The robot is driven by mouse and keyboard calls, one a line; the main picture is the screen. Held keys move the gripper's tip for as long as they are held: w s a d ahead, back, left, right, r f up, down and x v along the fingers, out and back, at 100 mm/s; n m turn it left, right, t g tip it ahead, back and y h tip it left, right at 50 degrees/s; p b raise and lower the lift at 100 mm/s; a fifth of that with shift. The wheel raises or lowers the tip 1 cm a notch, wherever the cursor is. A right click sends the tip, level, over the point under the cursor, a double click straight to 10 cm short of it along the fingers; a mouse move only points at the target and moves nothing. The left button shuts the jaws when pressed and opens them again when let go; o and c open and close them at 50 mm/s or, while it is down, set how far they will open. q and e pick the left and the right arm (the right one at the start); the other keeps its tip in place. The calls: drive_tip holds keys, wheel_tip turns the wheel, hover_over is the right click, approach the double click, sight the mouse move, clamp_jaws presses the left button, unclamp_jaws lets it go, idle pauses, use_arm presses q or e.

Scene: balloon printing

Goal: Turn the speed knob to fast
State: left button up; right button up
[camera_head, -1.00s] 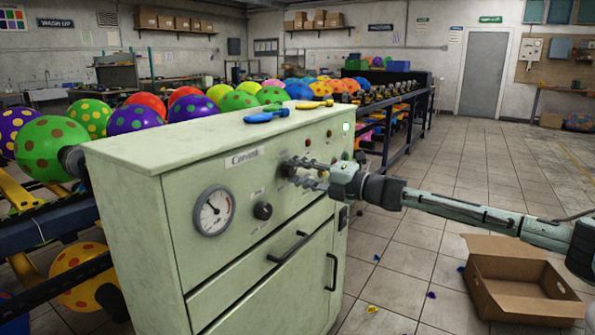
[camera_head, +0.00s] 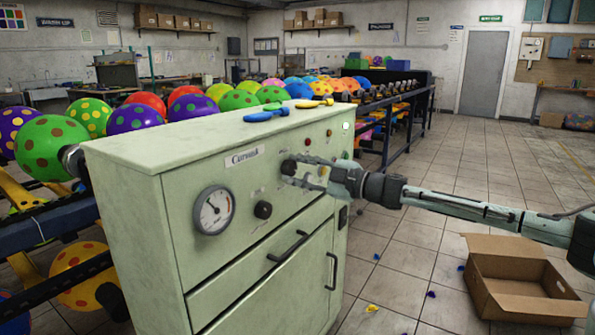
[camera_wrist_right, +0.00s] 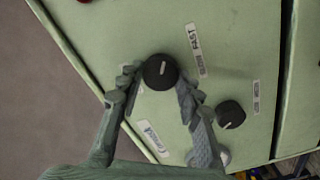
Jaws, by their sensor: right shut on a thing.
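The pale green machine (camera_head: 230,185) has two black knobs on its front. My right gripper (camera_head: 294,172) is at the upper knob (camera_head: 289,167), its fingers against the panel. In the right wrist view, this knob (camera_wrist_right: 160,71) sits between the fingertips (camera_wrist_right: 156,84), beside a label reading FAST (camera_wrist_right: 193,36). The gripper is shut on it. The knob's white mark shows, but I cannot tell exactly which setting it points to. The second knob (camera_head: 263,210) is free; it also shows in the right wrist view (camera_wrist_right: 230,114). My left gripper is not in view.
A round gauge (camera_head: 214,210) is left of the second knob. Drawer and door handles (camera_head: 287,246) stick out below. An open cardboard box (camera_head: 520,285) stands on the floor at right. Racks of balloons are behind.

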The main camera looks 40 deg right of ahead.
sight(285, 127)
drive_tip(key=shift+m, duration=0.9)
drive_tip(key=o, duration=1.2)
drive_tip(key=shift+c, duration=0.2)
drive_tip(key=shift+r, duration=0.1)
wheel_tip(285, 127, up, 10)
drive_tip(key=shift+f, duration=0.1)
